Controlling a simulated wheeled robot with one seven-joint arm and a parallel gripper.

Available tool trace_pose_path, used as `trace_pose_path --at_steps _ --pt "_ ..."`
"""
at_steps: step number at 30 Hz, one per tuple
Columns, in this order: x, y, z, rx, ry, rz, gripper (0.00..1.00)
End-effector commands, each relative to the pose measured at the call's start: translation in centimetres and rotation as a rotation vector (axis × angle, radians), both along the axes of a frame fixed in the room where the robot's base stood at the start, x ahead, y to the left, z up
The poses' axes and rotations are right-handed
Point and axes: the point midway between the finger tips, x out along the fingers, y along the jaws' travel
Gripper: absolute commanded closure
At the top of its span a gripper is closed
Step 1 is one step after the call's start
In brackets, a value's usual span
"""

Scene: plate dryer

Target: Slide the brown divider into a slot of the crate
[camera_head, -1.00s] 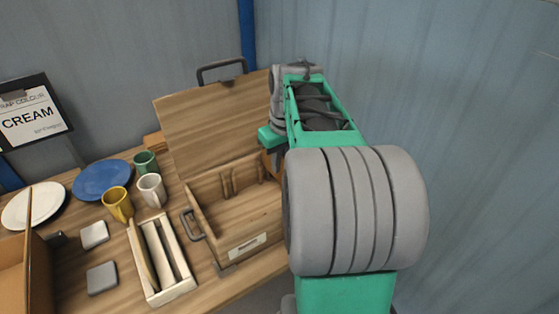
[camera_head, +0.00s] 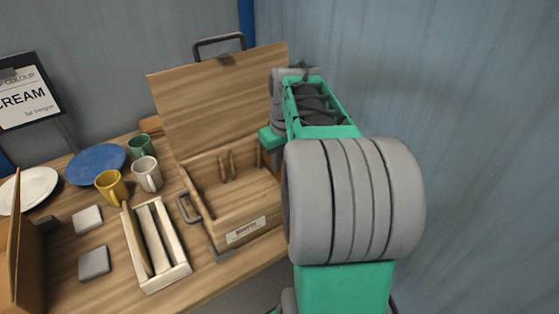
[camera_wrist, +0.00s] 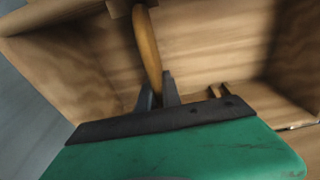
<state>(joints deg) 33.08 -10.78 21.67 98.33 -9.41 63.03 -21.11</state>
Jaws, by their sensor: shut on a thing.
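The wooden crate (camera_head: 212,233) stands open on the table, its lid (camera_head: 225,95) raised at the back. Two upright slot posts (camera_head: 227,166) show inside its back wall. My gripper (camera_wrist: 158,95) is shut on the brown divider (camera_wrist: 149,48), a thin curved strip between the two dark fingers in the wrist view. The divider runs up in that view to a wooden block, and I cannot tell whether it touches it. In the head view my gripper (camera_head: 272,150) is at the crate's right back corner; the divider is hidden there.
A cream tray (camera_head: 180,262) with long strips lies left of the crate. A wall (camera_head: 450,120) stands right.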

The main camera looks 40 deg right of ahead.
Motion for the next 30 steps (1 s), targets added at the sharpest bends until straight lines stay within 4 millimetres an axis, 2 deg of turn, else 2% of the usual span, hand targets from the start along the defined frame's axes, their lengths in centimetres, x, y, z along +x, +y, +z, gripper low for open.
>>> trace_pose_path --at_steps 7,8,17,25,30 --pt "0.0 0.0 0.0 0.000 -0.001 0.000 1.00" --pt "0.0 0.0 0.0 0.000 -0.001 0.000 0.90" --pt "0.0 0.0 0.0 0.000 0.000 0.000 0.66" --pt "0.0 0.0 0.1 0.000 0.000 0.000 0.66" --pt "-0.3 0.0 2.7 -0.003 -0.005 0.001 0.66"
